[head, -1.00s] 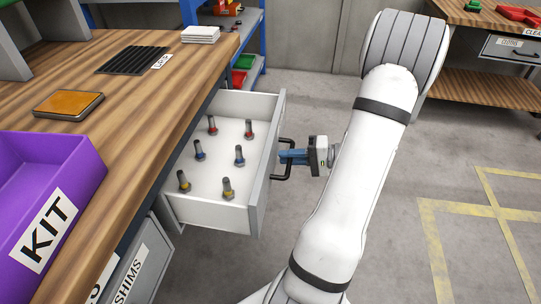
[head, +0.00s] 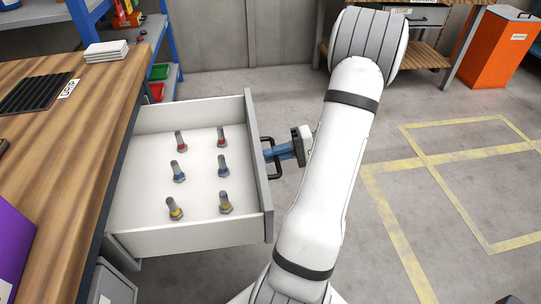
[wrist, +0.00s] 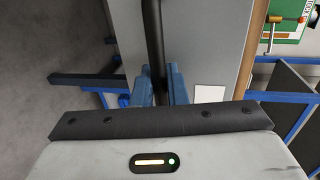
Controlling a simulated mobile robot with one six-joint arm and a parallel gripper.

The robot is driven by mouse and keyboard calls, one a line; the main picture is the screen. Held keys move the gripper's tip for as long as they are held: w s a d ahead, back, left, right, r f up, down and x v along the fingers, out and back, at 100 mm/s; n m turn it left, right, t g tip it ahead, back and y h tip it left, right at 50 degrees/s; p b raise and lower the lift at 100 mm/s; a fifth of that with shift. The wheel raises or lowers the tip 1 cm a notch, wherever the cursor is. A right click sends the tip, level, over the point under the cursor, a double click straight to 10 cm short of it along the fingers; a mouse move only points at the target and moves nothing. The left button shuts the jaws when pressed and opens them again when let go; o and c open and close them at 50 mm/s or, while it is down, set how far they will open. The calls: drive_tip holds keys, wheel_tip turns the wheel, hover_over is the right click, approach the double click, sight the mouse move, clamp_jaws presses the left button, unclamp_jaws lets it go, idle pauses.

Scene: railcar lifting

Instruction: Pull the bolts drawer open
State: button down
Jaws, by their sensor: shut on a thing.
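The bolts drawer (head: 255,190) stands well out from under the wooden workbench in the head view. Several upright bolts with red, blue and yellow bands stand on its white floor, such as a blue-banded bolt (head: 178,172). The black bar handle (head: 272,158) is on the drawer's outer front. My gripper (head: 271,154) is shut on this handle, with blue fingers. In the wrist view, the dark handle (wrist: 153,45) runs between the two blue fingertips (wrist: 160,82), in front of the grey drawer front (wrist: 200,40).
The wooden workbench (head: 75,100) is at left, with a purple bin (head: 12,250), a black ribbed mat (head: 35,93) and white stacked sheets (head: 106,51). A blue-framed shelf (head: 165,50) stands behind. An orange cabinet (head: 497,50) is at far right. The floor at right is clear, with yellow lines.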

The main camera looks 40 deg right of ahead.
drive_tip(key=c, duration=1.5)
unclamp_jaws()
drive_tip(key=shift+w, duration=0.1)
drive_tip(key=shift+c, duration=0.2)
drive_tip(key=p+v, duration=0.1)
drive_tip(key=v, duration=0.7)
drive_tip(key=shift+p, duration=0.3)
drive_tip(key=shift+f, duration=0.1)
